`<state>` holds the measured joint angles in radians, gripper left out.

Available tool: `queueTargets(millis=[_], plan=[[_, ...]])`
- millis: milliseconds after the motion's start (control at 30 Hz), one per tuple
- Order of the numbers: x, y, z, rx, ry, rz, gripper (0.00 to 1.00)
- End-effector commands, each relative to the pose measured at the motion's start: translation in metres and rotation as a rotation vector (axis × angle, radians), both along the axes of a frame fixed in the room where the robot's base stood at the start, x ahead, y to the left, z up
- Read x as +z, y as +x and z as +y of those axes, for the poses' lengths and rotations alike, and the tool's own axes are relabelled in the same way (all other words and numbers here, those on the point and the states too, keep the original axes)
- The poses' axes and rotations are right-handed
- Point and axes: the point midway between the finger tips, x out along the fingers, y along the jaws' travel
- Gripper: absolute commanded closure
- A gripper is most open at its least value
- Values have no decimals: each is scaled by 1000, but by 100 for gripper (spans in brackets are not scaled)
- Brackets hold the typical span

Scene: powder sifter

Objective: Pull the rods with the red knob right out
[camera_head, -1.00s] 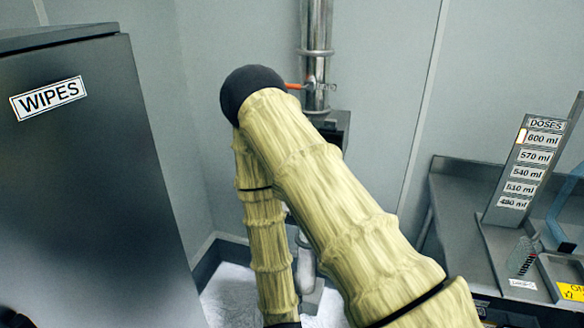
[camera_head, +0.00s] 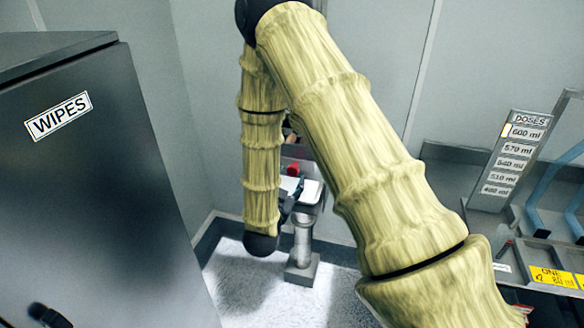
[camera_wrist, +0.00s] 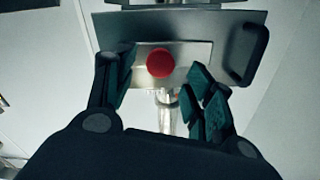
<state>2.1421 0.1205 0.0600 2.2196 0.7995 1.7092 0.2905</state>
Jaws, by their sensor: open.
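A round red knob (camera_wrist: 160,62) shows in the wrist view, in front of a pale metal plate (camera_wrist: 190,55) on a grey metal housing (camera_wrist: 222,30). In the head view the red knob (camera_head: 293,169) shows small between my arm links. My gripper (camera_wrist: 160,85) is open, with one finger left of the knob and the other to its lower right. The fingers are apart from the knob in the picture, and how far off it is in depth is unclear. My arm hides much of the machine in the head view. The rod behind the knob is hidden.
A dark cabinet labelled WIPES (camera_head: 130,190) stands at the left. A grey bench with a DOSES board (camera_head: 513,160) stands at the right. A metal pedestal (camera_head: 302,245) rises from the pale floor. A dark handle (camera_wrist: 258,55) juts at the housing's right.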

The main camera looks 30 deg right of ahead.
Motion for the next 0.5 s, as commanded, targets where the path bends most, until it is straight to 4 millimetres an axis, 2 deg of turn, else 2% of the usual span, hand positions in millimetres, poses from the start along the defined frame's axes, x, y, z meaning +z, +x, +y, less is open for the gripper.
queueTargets(millis=[200,500], plan=[[2,20,-24,0,-1,1,46],[0,31,-37,1,0,3,46]])
